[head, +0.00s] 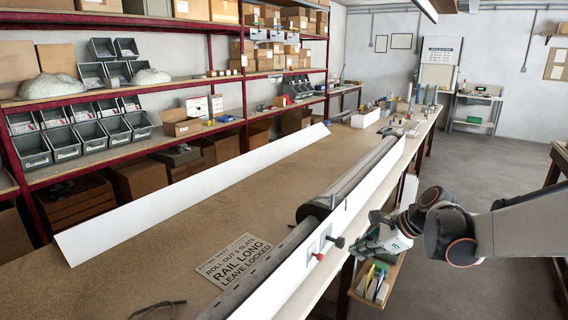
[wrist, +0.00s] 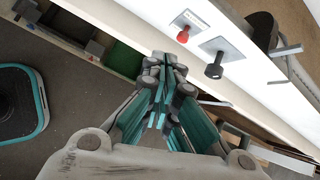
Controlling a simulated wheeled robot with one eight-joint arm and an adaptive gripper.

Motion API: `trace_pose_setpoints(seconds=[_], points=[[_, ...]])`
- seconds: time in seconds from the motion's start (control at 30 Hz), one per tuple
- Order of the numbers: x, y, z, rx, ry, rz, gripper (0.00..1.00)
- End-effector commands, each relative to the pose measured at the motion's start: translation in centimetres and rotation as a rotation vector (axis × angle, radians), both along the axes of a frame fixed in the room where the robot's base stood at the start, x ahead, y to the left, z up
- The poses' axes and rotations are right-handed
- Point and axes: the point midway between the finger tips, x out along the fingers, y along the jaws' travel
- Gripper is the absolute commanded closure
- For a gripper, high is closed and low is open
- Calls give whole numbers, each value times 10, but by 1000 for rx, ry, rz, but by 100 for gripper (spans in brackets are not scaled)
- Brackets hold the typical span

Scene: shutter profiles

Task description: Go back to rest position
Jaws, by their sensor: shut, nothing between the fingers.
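My gripper (head: 368,236) is at the front side of the long workbench, low beside its white front panel. In the wrist view my gripper (wrist: 165,62) has its fingers together, with nothing between them. A red knob (wrist: 183,36) and a black knob (wrist: 214,70) sit on plates on the white panel, just ahead of the fingertips and apart from them. In the head view the red knob (head: 319,257) and the black knob (head: 339,242) are left of my gripper. My arm comes in from the right edge.
The workbench (head: 190,200) carries a dark roll (head: 345,182), a white board (head: 200,185) and a printed sign (head: 238,262). A small shelf with folders (head: 376,282) hangs below my gripper. Shelves with grey bins (head: 62,143) stand at left. The floor (head: 480,160) at right is clear.

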Motion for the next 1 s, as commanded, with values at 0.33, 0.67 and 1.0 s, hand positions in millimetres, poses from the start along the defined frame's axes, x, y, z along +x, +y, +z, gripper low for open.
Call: trace_pose_setpoints(seconds=[0.33, 0.67, 1.0], points=[[-74, 47, 66, -378, -253, 404, 100], [-162, 49, 75, -772, -442, 823, 100], [-242, 31, 53, -1165, -562, 1280, 100]])
